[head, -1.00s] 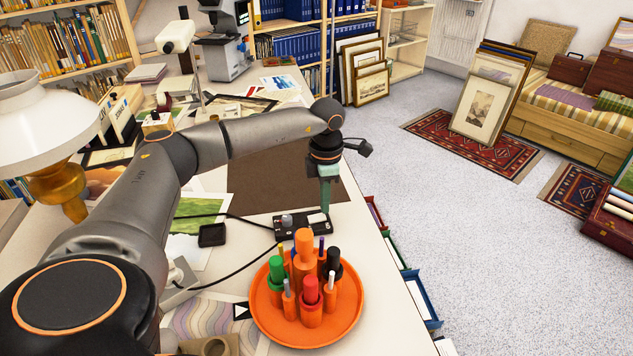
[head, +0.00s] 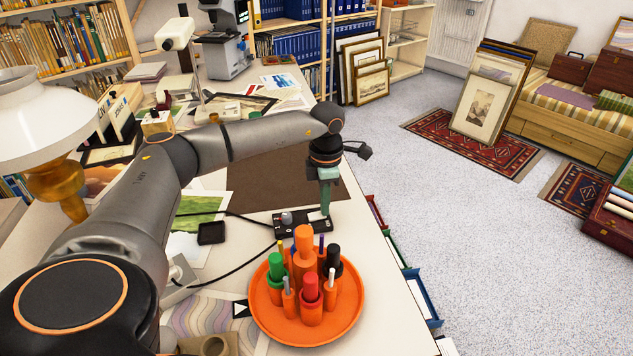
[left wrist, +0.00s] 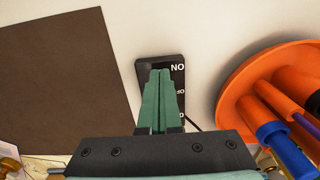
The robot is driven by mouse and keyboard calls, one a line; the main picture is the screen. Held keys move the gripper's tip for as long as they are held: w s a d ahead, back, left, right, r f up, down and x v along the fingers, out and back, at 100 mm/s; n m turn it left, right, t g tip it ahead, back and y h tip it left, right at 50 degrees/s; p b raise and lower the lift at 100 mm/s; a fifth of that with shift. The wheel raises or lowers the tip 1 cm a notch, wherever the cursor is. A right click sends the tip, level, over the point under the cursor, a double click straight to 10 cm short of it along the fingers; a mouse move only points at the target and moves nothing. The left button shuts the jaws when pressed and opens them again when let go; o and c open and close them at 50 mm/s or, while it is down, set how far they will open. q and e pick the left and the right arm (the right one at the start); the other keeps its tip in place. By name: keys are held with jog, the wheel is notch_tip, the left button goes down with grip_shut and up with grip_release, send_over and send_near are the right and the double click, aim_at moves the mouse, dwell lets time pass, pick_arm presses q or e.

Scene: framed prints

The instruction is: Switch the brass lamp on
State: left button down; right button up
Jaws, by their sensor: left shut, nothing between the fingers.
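The brass lamp (head: 62,190) stands at the left of the desk in the head view, under a white shade (head: 35,120). I see no clear glow from it. A black switch box (head: 290,230) with a cable lies near the desk's right edge. It also shows in the left wrist view (left wrist: 176,62), with white ON and OFF lettering. My left gripper (head: 325,212) points down at the box's right end, shut and empty. In the left wrist view its green fingertips (left wrist: 160,74) cover part of the box, so contact and the rocker's position are hidden.
An orange tray (head: 265,325) with several coloured pens and holders stands just in front of the box. A small black square item (head: 211,233) lies to its left. A brown mat (head: 265,180) lies behind it. Open floor (head: 500,260) is to the right.

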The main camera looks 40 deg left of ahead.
pick_arm(q)
jog(key=shift+f, duration=0.25)
pick_arm(e)
jog(key=shift+f, duration=0.1)
pick_arm(q)
notch_tip(320, 180, up, 2)
jog(key=shift+r+p, duration=0.1)
jog(key=shift+p, duration=0.8)
notch_tip(320, 180, up, 3)
jog(key=shift+f+p, duration=0.2)
jog(key=shift+p, duration=1)
jog(key=shift+r+p, duration=0.6)
jog(key=shift+r, duration=0.05)
jog(key=shift+r+p, duration=0.45)
jog(key=shift+r, duration=0.1)
pick_arm(e)
jog(key=r, duration=0.3)
jog(key=d+r, duration=0.1)
jog(key=shift+s+r, duration=0.2)
jog(key=shift+s, duration=0.05)
